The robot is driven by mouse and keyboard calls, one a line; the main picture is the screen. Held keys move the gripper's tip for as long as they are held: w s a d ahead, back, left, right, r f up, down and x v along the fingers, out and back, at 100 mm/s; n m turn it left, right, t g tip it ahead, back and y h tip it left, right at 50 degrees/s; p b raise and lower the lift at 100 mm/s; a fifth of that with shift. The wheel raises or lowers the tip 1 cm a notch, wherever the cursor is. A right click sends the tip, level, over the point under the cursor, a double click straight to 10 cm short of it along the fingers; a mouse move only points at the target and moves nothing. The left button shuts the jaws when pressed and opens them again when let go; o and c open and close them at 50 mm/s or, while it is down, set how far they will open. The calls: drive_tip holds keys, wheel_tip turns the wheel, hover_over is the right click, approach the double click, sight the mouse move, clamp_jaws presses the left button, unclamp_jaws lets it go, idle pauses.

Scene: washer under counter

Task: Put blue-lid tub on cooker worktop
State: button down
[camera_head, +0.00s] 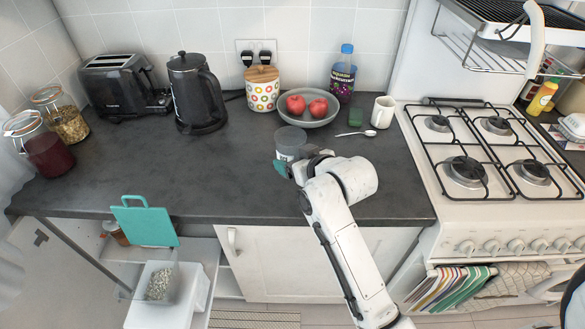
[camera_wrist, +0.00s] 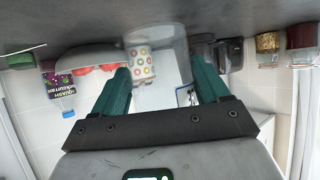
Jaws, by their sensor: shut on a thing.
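A small tub (camera_head: 290,140) with a grey-blue top is over the dark worktop (camera_head: 250,180), left of the cooker. My gripper (camera_head: 288,168) is shut on it, its teal fingers at the tub's near side. In the wrist view, which is upside down, the fingers of my gripper (camera_wrist: 163,85) flank the see-through tub (camera_wrist: 172,50). The canister behind shows through it. I cannot tell whether the tub's base touches the worktop.
A grey bowl (camera_head: 309,118) of red fruit, a patterned canister (camera_head: 263,93), a black kettle (camera_head: 196,95), a spoon (camera_head: 357,133) and a mug (camera_head: 382,112) stand behind. The cooker (camera_head: 480,218) is right. The worktop's left front is clear.

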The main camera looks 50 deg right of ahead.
drive_tip(key=shift+w+d+f, duration=0.1)
drive_tip(key=shift+w+f, duration=0.25)
drive_tip(key=shift+w+f+p, duration=0.2)
drive_tip(key=shift+f+p, duration=0.2)
drive_tip(key=shift+f, duration=1.35)
unclamp_jaws()
drive_tip(key=shift+f, duration=0.2)
drive_tip(key=shift+r, duration=0.1)
drive_tip(key=b+v, duration=0.1)
drive_tip(key=v, duration=1.1)
